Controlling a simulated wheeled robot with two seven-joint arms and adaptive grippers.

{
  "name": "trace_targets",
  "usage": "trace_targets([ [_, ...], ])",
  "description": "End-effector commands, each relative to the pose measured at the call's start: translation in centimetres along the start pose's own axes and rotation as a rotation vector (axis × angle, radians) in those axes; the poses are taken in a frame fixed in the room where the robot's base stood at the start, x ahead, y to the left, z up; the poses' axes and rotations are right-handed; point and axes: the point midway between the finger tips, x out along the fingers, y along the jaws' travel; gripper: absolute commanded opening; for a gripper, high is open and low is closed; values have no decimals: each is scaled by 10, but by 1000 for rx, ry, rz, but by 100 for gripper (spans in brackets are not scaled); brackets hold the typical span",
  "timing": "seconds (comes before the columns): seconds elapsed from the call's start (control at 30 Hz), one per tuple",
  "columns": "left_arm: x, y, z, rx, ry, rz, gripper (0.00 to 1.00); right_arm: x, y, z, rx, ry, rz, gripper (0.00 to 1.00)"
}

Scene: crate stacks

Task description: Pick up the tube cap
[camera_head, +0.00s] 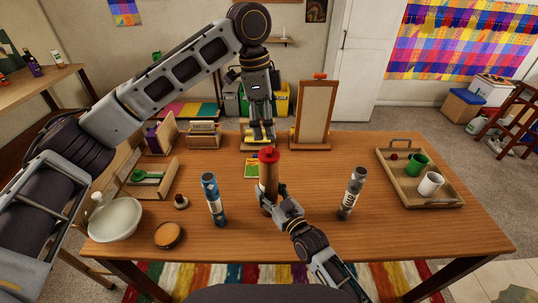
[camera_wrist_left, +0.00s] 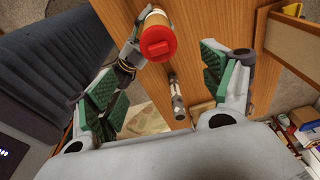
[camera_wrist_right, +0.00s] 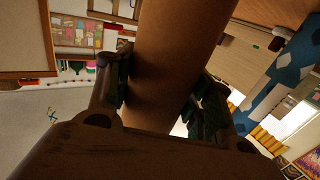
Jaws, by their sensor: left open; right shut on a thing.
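A brown cardboard tube (camera_head: 267,184) stands upright with a red cap (camera_head: 269,155) on its top end. My right gripper (camera_head: 273,203) is shut on the tube, low on its side. In the right wrist view the tube (camera_wrist_right: 165,65) fills the space between the fingers. My left gripper (camera_head: 261,134) is open and empty, pointing down behind and above the cap. In the left wrist view the red cap (camera_wrist_left: 158,42) shows beyond the open fingers (camera_wrist_left: 165,85), apart from them. The tube's lower end is partly hidden by my right gripper.
A white bowl (camera_head: 113,219) is at the table's left. A wooden tray (camera_head: 426,199) with cups is at the right. A framed board (camera_head: 317,112) stands behind.

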Motion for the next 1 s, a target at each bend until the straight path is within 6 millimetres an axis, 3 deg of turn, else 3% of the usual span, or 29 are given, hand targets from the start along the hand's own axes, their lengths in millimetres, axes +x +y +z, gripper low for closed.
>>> trace_targets([
  [0.3,36,0,1,-1,0,-1,81,0,0,0,0,0,0,22],
  [0.83,43,0,1,-1,0,-1,81,0,0,0,0,0,0,22],
  [1.0,56,0,4,-1,-1,-1,81,0,0,0,0,0,0,22],
])
